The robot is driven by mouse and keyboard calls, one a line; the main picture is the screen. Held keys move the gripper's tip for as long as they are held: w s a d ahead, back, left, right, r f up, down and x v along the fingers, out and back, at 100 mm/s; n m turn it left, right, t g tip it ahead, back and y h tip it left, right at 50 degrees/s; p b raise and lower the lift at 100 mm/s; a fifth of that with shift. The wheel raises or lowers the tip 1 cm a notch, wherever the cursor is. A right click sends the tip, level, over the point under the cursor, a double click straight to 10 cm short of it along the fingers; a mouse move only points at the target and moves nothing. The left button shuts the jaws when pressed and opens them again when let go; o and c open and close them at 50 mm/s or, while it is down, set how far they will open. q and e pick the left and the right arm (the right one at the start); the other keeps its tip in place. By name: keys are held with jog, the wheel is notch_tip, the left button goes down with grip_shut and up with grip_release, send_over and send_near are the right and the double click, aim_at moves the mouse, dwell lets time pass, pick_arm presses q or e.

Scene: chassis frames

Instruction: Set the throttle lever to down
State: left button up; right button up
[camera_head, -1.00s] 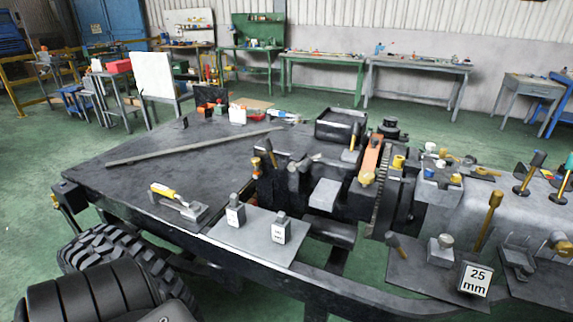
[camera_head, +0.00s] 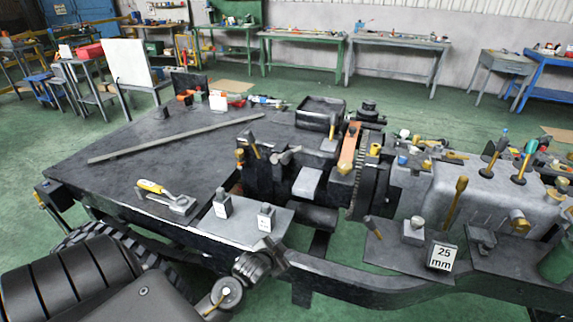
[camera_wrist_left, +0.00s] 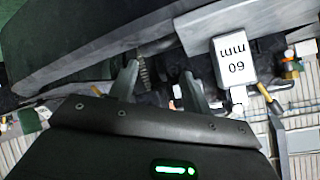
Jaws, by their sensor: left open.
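Several levers stand on the chassis, and no label shows which is the throttle lever. A tall yellow-handled lever (camera_head: 456,200) leans upright behind the 25 mm block. Two levers on dark bases stand at the right, one dark-topped (camera_head: 495,152) and one green-topped (camera_head: 526,160). A small yellow lever (camera_head: 249,143) stands on the engine's left side. My left gripper (camera_head: 262,263) is low at the chassis's front edge, below the small plate. In the left wrist view its fingers (camera_wrist_left: 159,86) are apart with nothing held between them. My right gripper is out of view.
A 25 mm block (camera_head: 441,255) sits on the front right plate. A yellow-handled tool (camera_head: 160,190) and a long bar (camera_head: 175,145) lie on the left deck.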

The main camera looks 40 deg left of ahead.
pick_arm(q)
jog(key=w+a+r+t+y, duration=0.1)
jog(key=w+a+r+t, duration=0.2)
jog(key=w+a+r, duration=0.25)
jog(key=m+t+y, duration=0.1)
jog(key=t+y, duration=0.2)
send_near(284, 162)
jog(key=x, duration=0.3)
jog(key=p+x, duration=0.2)
jog(key=x, duration=0.7)
jog(key=shift+w+a, duration=0.15)
jog(key=shift+w, duration=0.2)
grip_shut()
